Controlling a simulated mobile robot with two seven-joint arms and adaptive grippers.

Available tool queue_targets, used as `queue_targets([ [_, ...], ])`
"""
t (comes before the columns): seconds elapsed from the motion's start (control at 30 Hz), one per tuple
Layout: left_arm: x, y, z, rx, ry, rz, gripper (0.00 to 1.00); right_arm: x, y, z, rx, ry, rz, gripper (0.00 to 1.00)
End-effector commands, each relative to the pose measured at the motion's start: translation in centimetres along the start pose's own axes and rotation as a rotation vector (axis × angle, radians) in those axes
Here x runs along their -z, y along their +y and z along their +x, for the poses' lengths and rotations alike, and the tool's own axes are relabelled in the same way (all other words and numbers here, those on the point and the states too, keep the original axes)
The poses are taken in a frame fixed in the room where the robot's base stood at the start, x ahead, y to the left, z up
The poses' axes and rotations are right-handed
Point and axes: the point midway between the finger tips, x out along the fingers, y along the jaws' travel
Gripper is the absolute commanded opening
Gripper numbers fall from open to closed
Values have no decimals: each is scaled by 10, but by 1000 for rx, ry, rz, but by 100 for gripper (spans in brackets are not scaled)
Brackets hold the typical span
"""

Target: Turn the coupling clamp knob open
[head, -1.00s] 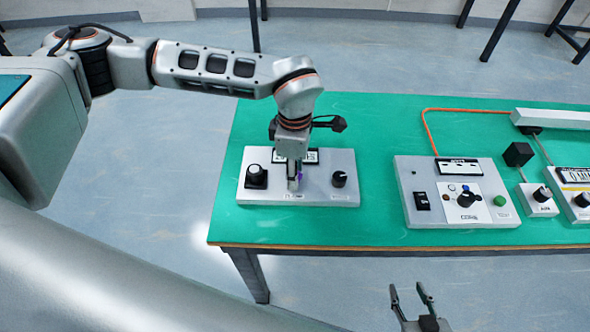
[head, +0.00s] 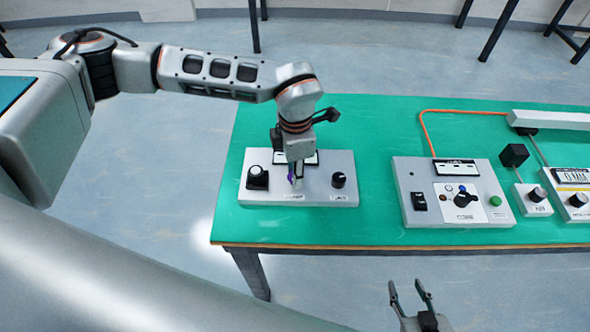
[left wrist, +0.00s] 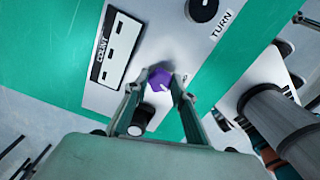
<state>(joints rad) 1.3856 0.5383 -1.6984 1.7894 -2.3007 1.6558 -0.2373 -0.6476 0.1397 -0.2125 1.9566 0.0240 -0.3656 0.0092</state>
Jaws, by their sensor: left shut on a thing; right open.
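A purple knob (head: 291,178) sits in the middle of the grey panel (head: 315,192) at the left end of the green table; my gripper partly hides it in the head view. In the left wrist view the purple knob (left wrist: 158,78) has a small white mark and sits between both fingertips. My left gripper (left wrist: 160,84) points down over the panel and is shut on this knob; it also shows in the head view (head: 296,178). My right gripper (head: 408,287) is open and empty, in front of the table edge.
Green tabletop (head: 375,160) is clear between the panels.

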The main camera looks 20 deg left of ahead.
Motion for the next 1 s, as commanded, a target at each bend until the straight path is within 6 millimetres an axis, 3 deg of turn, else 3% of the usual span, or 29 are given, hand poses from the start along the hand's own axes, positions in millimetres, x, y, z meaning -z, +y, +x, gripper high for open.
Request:
queue_targets([
  [0.6,0,1,-2,0,-1,-587,3,22,4,-8,-4,18,-3,40],
  [1.0,0,2,-2,0,-1,-936,3,26,5,-11,-5,19,-3,40],
])
